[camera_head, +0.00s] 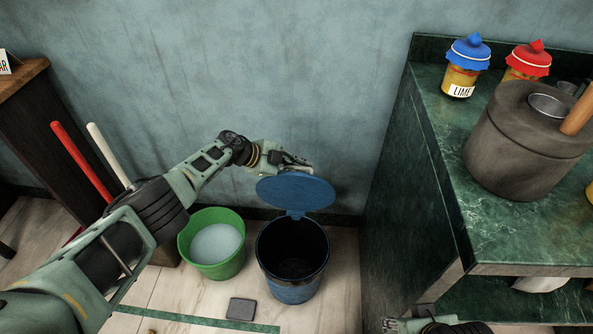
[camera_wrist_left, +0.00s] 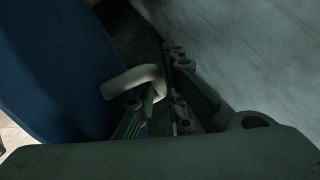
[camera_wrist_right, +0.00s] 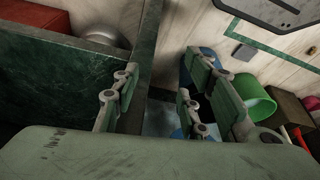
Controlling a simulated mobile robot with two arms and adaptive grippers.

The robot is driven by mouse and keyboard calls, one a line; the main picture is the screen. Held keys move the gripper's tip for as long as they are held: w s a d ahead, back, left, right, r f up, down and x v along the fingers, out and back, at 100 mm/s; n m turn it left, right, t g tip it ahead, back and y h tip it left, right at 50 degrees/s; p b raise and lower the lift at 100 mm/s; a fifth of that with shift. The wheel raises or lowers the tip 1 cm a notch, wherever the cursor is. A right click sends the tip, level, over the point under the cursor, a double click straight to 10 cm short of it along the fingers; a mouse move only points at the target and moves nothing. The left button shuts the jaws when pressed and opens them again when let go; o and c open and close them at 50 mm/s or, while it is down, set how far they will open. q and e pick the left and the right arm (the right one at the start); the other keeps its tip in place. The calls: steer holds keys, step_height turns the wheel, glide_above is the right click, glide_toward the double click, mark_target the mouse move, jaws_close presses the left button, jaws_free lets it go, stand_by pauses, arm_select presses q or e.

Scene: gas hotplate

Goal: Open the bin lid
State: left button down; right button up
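The blue bin (camera_head: 291,288) stands on the floor against the back wall, its dark inside visible. Its round blue lid (camera_head: 296,192) is tilted up at the back on its hinge, and the bin mouth is uncovered. My left gripper (camera_head: 292,160) is at the lid's upper back side. In the left wrist view the lid (camera_wrist_left: 50,65) fills the left, and its pale bent handle (camera_wrist_left: 135,81) reaches in among the fingers (camera_wrist_left: 158,108). Whether they clamp it is unclear. My right gripper (camera_wrist_right: 152,100) is open and empty beside the counter; only part shows at the head view's bottom edge.
A green bucket (camera_head: 213,246) stands left of the bin. A small dark block (camera_head: 240,309) lies on the floor in front. The green counter (camera_head: 440,160) with jars and a large pot (camera_head: 520,150) is at right. Red and white handles (camera_head: 82,160) lean at left.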

arm_select(q)
steer(key=shift+w+d+r, duration=0.1)
steer(key=shift+w+r, duration=0.15)
steer(key=shift+w, duration=0.6)
